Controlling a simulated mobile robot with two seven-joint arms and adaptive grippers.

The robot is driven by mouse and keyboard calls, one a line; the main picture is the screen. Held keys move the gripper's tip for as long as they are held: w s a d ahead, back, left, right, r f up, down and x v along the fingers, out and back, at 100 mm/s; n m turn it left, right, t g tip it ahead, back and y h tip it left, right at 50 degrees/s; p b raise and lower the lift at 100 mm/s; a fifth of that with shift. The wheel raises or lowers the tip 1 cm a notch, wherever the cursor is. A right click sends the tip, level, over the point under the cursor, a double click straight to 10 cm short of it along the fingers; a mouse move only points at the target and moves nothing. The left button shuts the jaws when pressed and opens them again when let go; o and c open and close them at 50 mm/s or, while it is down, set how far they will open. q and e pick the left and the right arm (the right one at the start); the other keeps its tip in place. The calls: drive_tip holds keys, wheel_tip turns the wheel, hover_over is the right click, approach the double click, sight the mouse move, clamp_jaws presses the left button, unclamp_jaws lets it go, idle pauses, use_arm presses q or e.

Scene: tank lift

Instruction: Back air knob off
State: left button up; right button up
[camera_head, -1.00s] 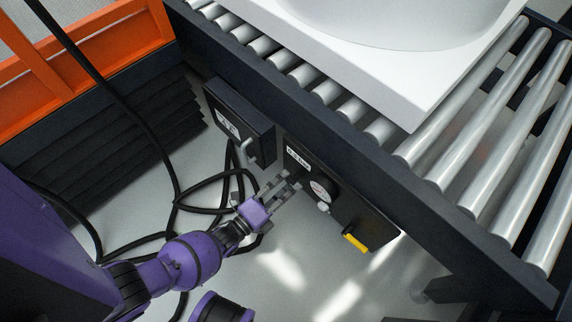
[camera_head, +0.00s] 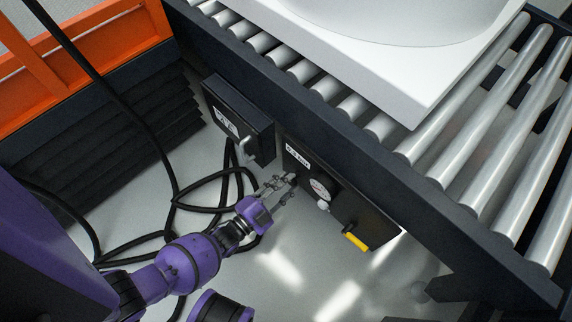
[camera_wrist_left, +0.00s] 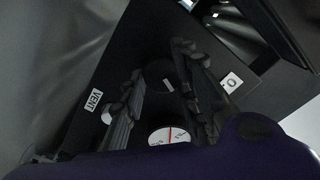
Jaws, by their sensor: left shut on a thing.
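The black air panel (camera_head: 352,215) hangs on the side of the conveyor frame, with a round white gauge (camera_head: 319,189) and a yellow lever (camera_head: 356,241). In the left wrist view the round black air knob (camera_wrist_left: 158,75), with a short white mark, sits between the fingers. The gauge with its red needle (camera_wrist_left: 170,136) also shows there, with a VENT label (camera_wrist_left: 94,100) to the left. My left gripper (camera_head: 289,184) is at the panel's left part, shut on the knob. In the head view the gripper mostly hides the knob. My right gripper is not in view.
A second black box (camera_head: 240,118) with a silver lever hangs to the left. Black hoses (camera_head: 178,206) loop over the floor below it. The roller conveyor (camera_head: 478,125) above carries a white tank (camera_head: 400,85). An orange frame (camera_head: 85,75) stands at the left.

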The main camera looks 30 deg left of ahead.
use_arm(q)
drive_tip(key=n, duration=0.6)
drive_tip(key=shift+s+f, duration=0.1)
drive_tip(key=shift+s, duration=0.05)
drive_tip(key=n, duration=0.6)
drive_tip(key=shift+d+n, duration=0.1)
drive_tip(key=shift+n, duration=0.3)
drive_tip(key=n, duration=0.4)
drive_tip(key=n+b, duration=0.1)
drive_tip(key=n, duration=0.1)
drive_tip(key=shift+r, duration=0.3)
drive_tip(key=n, duration=0.5)
drive_tip(key=shift+r+n+b, duration=0.15)
drive_tip(key=shift+n+b, duration=0.25)
drive_tip(key=o, duration=0.9)
drive_tip(key=shift+r, duration=0.1)
drive_tip(key=shift+o, duration=0.7)
drive_tip(key=v, duration=1.2)
